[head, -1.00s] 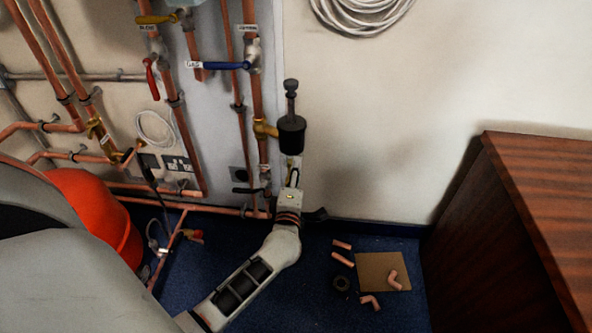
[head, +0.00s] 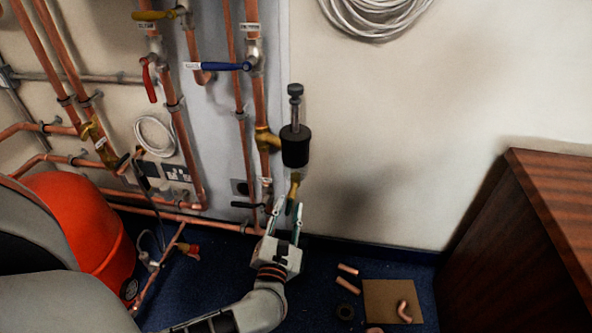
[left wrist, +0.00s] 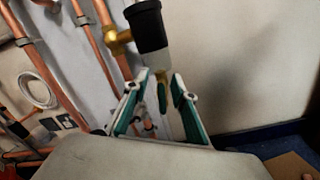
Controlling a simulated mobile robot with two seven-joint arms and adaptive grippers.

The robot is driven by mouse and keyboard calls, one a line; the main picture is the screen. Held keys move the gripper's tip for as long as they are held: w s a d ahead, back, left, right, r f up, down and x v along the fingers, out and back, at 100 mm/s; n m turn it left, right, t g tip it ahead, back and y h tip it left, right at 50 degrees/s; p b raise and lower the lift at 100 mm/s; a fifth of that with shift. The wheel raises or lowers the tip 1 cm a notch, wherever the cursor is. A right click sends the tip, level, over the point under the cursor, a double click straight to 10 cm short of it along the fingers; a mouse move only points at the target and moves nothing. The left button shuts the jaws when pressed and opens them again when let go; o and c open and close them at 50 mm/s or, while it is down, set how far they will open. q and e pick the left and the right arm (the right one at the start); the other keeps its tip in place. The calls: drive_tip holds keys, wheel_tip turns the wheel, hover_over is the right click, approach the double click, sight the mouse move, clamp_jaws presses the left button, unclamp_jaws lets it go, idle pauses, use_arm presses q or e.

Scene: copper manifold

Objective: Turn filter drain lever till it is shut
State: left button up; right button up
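The filter, a black cylinder (head: 295,146) with a grey stem on top, hangs on a brass elbow beside a copper pipe. Below it is a brass drain valve (head: 294,185). In the left wrist view the black filter body (left wrist: 147,27) is at the top, with the brass drain (left wrist: 161,76) under it. A small green part (left wrist: 162,97), seemingly the drain lever, hangs there. My left gripper (head: 288,204) is just below the filter, open, its teal-lined fingers on either side of the drain in the left wrist view (left wrist: 155,84). I cannot tell whether they touch it. My right gripper is not in view.
Copper pipes with a blue lever (head: 226,66), red lever (head: 149,82) and yellow lever (head: 155,15) run up the wall on the left. A red vessel (head: 80,225) stands lower left. A wooden cabinet (head: 550,240) is at right. Pipe pieces lie around a board (head: 385,298).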

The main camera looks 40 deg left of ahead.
sight(288, 209)
use_arm(q)
drive_tip(key=s+f+n+b, duration=0.2)
drive_tip(key=s+f, duration=0.1)
drive_tip(key=f, duration=0.3)
drive_tip(key=shift+n+g, duration=0.3)
drive_tip(key=shift+n, duration=0.4)
drive_tip(key=b+x, duration=0.1)
drive_tip(key=x, duration=0.4)
drive_tip(key=shift+w+d, duration=0.1)
drive_tip(key=shift+w, duration=0.1)
drive_tip(key=shift+x, duration=0.8)
drive_tip(key=shift+r, duration=0.15)
clamp_jaws()
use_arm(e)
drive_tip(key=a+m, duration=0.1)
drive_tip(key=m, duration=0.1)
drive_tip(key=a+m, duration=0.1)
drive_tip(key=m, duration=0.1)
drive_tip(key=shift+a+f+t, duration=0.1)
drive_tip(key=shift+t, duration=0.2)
